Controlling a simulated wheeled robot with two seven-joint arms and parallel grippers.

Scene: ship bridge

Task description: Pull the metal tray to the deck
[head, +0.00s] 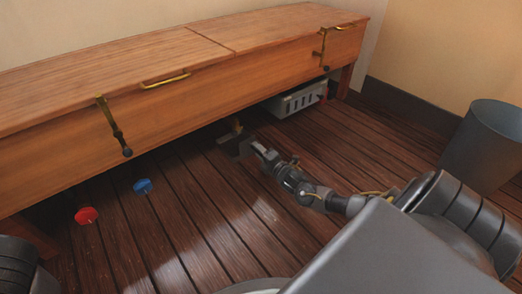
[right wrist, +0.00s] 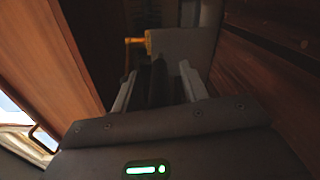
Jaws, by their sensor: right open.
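A flat grey metal piece, which looks like the metal tray (head: 228,139), lies in the shadow under the bench's front edge. A brass-coloured part (head: 237,127) stands up at it. In the right wrist view a grey plate (right wrist: 192,62) and a brass-coloured piece (right wrist: 138,42) show just beyond the fingers. My right gripper (head: 250,145) is low over the deck, open, right at the tray's near side. In its wrist view the fingers (right wrist: 157,88) stand apart, with a dark shape between them; I cannot tell whether it touches them. My left gripper is not in view.
The long wooden bench (head: 110,85) overhangs the tray. A grey slotted metal box (head: 297,100) sits under it to the right. A red disc (head: 86,215) and a blue disc (head: 142,186) are at left. A grey bin (head: 484,145) stands right. The plank deck (head: 215,220) in front is clear.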

